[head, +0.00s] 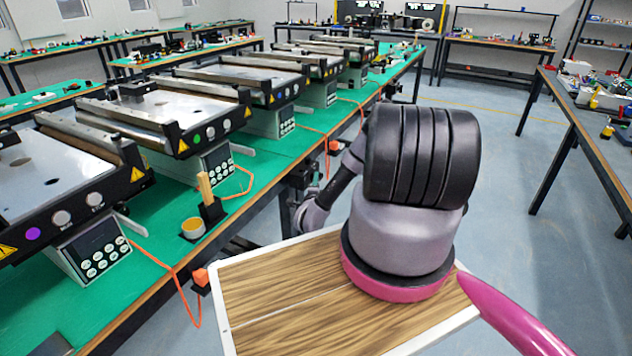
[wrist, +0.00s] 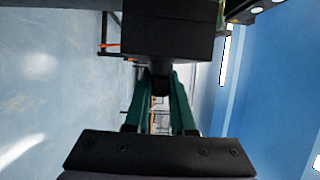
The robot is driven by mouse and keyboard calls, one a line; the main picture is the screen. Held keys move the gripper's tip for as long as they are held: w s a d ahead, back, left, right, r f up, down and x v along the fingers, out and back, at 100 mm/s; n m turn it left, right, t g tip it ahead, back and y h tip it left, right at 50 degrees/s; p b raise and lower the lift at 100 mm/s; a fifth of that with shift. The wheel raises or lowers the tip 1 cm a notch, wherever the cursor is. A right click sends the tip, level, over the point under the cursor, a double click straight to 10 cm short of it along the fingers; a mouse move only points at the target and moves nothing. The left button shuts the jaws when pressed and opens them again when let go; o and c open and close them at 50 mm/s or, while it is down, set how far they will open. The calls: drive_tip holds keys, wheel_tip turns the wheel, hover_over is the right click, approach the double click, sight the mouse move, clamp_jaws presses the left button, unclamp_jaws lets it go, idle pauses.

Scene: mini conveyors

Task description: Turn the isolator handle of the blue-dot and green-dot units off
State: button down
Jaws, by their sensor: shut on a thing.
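The wrist view shows my gripper's two green fingers (wrist: 160,95) closed on a small dark handle (wrist: 160,80) below a black box (wrist: 168,35). Which unit this handle belongs to cannot be told. In the head view my arm reaches down to the bench edge, and its fingertips are hidden. The nearest unit has a purple dot (head: 33,234). The unit behind it has a small green-looking dot (head: 197,138). The dots farther back are too small to read, so I cannot make out the blue one.
A green bench (head: 140,215) carries the row of conveyors, with orange cables running to its front edge.

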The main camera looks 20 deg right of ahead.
drive_tip(key=shift+d, duration=0.1)
drive_tip(key=c, duration=0.8)
unclamp_jaws()
drive_tip(key=shift+o, duration=0.2)
drive_tip(key=v, duration=1)
drive_tip(key=shift+s+a, duration=0.25)
drive_tip(key=shift+s, duration=0.1)
drive_tip(key=shift+s, duration=0.1)
